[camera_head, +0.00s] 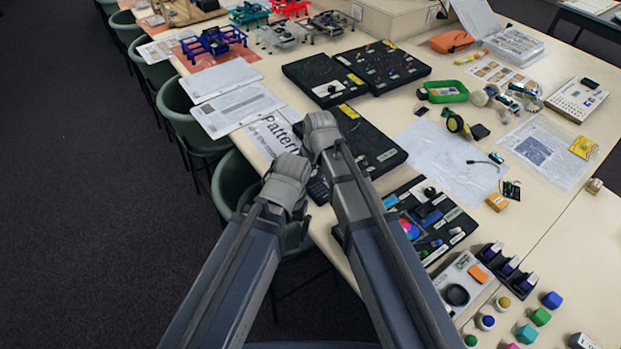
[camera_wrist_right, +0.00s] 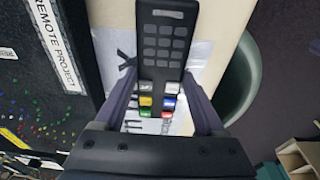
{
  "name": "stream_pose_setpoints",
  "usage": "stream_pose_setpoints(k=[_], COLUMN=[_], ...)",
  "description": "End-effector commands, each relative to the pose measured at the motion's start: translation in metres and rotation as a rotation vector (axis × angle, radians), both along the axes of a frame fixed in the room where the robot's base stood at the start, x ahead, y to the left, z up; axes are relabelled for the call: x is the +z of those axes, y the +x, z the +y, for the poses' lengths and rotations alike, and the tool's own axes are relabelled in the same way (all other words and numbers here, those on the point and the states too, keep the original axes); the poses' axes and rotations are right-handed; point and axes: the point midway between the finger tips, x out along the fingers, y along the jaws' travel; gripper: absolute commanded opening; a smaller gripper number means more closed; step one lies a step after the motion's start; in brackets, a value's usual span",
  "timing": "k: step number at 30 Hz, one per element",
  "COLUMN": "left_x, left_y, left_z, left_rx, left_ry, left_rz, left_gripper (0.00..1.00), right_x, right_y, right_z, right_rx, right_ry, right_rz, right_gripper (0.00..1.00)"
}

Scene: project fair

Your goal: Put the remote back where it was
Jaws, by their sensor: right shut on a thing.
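The remote is a dark, slim handset with grey keys and several coloured buttons at its near end. In the right wrist view the remote (camera_wrist_right: 163,42) lies lengthwise between the fingers of my right gripper (camera_wrist_right: 159,80), which is shut on it. In the head view a dark keypad piece, apparently the remote (camera_head: 318,189), shows between my two arms near the table's edge. My right gripper (camera_head: 321,132) is above the table beside a black board. My left gripper (camera_head: 287,181) is close by on the left; its fingers are hidden. The remote's height above the table is unclear.
A black board (camera_wrist_right: 30,80) labelled "REMOTE PROJECT" is left of the remote in the wrist view. Printed paper (camera_wrist_right: 195,62) lies beneath. A green chair (camera_wrist_right: 240,78) stands past the table edge. Several display boards and electronics fill the table (camera_head: 405,92).

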Motion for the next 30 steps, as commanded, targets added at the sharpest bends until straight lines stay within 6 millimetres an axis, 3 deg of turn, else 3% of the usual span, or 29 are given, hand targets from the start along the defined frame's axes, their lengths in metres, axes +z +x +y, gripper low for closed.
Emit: stream_pose_setpoints(k=[1,2,9,20,30], left_x=[-0.004,-0.002,-0.002,0.002,0.035], left_y=[0.0,0.0,0.0,0.0,0.0], left_z=[0.0,0.0,0.0,0.0,0.0], left_rx=[0.0,0.0,0.0,0.0,0.0], left_ry=[0.0,0.0,0.0,0.0,0.0], left_rz=[0.0,0.0,0.0,0.0,0.0], left_gripper=[1.0,1.0,1.0,1.0,1.0], right_x=[-0.004,-0.002,-0.002,0.002,0.035], right_y=[0.0,0.0,0.0,0.0,-0.004], right_z=[0.0,0.0,0.0,0.0,-0.003], right_rx=[0.0,0.0,0.0,0.0,0.0], right_ry=[0.0,0.0,0.0,0.0,0.0], right_rz=[0.0,0.0,0.0,0.0,0.0], right_gripper=[0.08,0.74,1.0,1.0,1.0])
